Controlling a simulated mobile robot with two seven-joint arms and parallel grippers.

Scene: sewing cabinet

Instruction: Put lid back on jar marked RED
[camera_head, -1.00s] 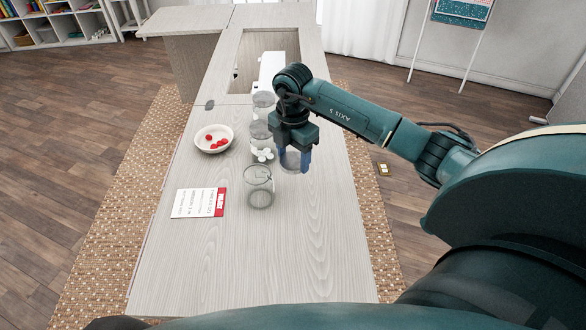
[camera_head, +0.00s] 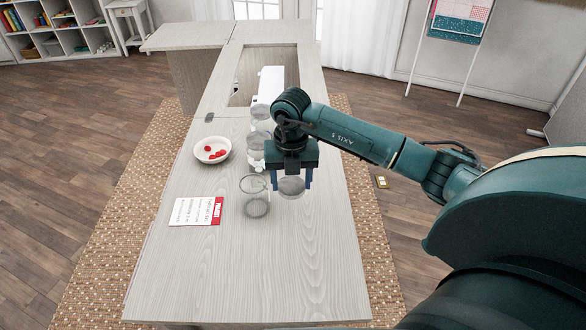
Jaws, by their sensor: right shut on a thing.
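A clear open jar (camera_head: 255,197) stands on the cabinet top, nearest me in a row of jars. I cannot read any marking on it. My right gripper (camera_head: 291,184) is shut on a round greyish lid (camera_head: 291,187), held between its blue fingers just right of the jar and apart from it as far as I can tell. Two more clear jars stand behind, one (camera_head: 260,141) partly hidden by my right gripper and one (camera_head: 260,111) farther back. My left gripper is not in view.
A white bowl (camera_head: 200,153) with several red pieces sits at the left. A white card with a red band (camera_head: 193,211) lies in front of it. A white sewing machine (camera_head: 270,82) is in the cabinet opening. The front of the cabinet top (camera_head: 250,275) is clear.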

